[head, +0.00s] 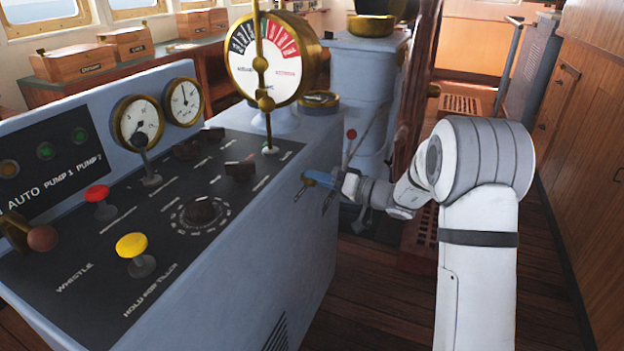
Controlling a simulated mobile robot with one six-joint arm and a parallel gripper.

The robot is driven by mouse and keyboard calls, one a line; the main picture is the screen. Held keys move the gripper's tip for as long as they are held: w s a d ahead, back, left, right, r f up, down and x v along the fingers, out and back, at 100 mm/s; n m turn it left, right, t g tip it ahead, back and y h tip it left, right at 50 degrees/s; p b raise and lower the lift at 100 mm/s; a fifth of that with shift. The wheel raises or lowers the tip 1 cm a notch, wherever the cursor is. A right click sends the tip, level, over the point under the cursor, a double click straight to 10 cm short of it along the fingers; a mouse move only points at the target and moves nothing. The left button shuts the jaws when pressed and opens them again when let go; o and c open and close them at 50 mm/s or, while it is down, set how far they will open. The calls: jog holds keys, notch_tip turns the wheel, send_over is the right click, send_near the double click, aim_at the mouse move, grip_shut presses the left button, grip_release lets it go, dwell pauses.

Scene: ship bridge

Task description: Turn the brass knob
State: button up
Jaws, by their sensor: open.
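My gripper (314,180) is at the right side face of the grey-blue console (262,262), just below its top edge. Its blue fingertips point left toward that face. The jaws are open, but the gap between them is too small to make out. A small brownish piece (302,191) shows at the fingertips. I cannot tell whether it is the brass knob or whether the fingers touch it. My gripper may hide part of it. No other clear brass knob shows on the console. A dark round knob (203,211) with a ring of marks sits on the top panel.
A brass-rimmed telegraph dial (262,60) stands at the console's far end. A yellow button (132,246), a red button (97,194) and two gauges (138,121) are on the left. Wooden cabinets (590,150) line the right. The wooden floor (390,310) between is open.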

jog(key=shift+x, duration=0.75)
